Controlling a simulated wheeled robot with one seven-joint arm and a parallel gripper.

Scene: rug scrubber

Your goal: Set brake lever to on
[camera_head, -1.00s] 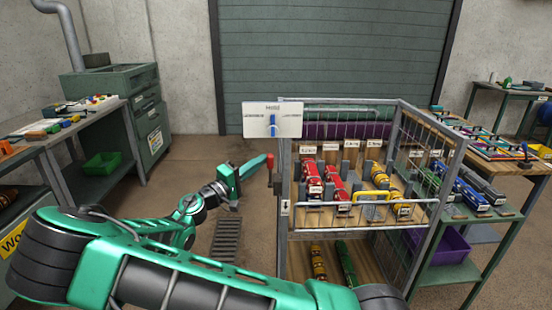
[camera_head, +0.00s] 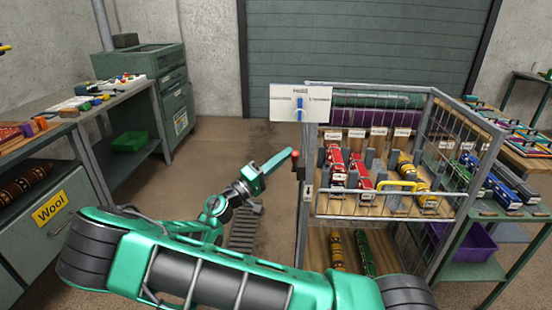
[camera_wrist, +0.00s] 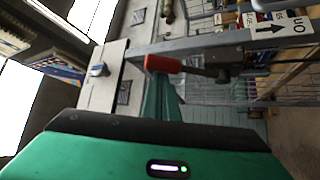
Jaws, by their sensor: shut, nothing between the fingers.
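The brake lever with a red handle (camera_head: 295,160) is on the left front post of the wire-sided cart (camera_head: 311,240). Its handle points upward in the head view. The red handle (camera_wrist: 163,64) also shows close up in the wrist view, on a dark lever arm. My gripper (camera_head: 287,154) is shut and empty, its green fingers right beside the red handle on the left. In the wrist view my gripper (camera_wrist: 160,98) is just below the handle; I cannot tell whether they touch. A label with an arrow (camera_wrist: 268,28) is near the lever.
A white panel with a blue knob (camera_head: 299,103) is above the lever. The cart holds red and yellow items on its shelf. A workbench (camera_head: 60,125) is at left and a green cabinet (camera_head: 172,100) behind it.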

